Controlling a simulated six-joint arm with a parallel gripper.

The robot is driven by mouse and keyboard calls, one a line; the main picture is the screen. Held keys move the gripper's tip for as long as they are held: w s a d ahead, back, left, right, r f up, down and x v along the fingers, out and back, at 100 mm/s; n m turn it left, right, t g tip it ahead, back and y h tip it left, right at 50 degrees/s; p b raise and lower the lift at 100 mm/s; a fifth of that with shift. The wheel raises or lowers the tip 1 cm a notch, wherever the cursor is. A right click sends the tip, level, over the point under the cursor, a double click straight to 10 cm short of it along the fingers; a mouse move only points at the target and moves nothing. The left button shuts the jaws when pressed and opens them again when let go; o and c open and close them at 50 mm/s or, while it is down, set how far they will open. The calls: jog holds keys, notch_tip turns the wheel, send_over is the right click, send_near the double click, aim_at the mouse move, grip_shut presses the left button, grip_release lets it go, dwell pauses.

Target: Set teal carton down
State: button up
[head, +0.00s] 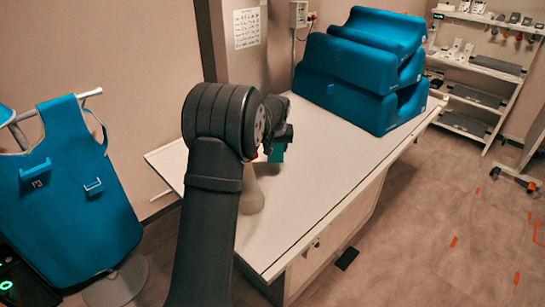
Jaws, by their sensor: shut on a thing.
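The teal carton (276,154) is a small blue-green block, partly hidden behind my dark arm. My gripper (279,143) is shut on the carton and points down over the white tabletop (319,181). Only the lower part of the carton shows below the jaws. I cannot tell from this view whether the carton touches the tabletop or hangs above it.
A pale, tapered object (251,195) stands on the table, partly hidden by my arm. Large blue padded supports (345,85) are stacked at the table's back. The tabletop's front right part is clear. A blue apron (75,190) hangs at left; shelves (485,75) stand at right.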

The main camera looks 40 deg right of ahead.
aim_at(273, 156)
jog(key=shift+w+f, duration=0.45)
jog(key=shift+w, duration=0.2)
jog(key=shift+f, duration=1.95)
jog(key=shift+f, duration=0.1)
jog(key=o, duration=1)
jog(key=shift+c, duration=0.2)
jog(key=v, duration=1.2)
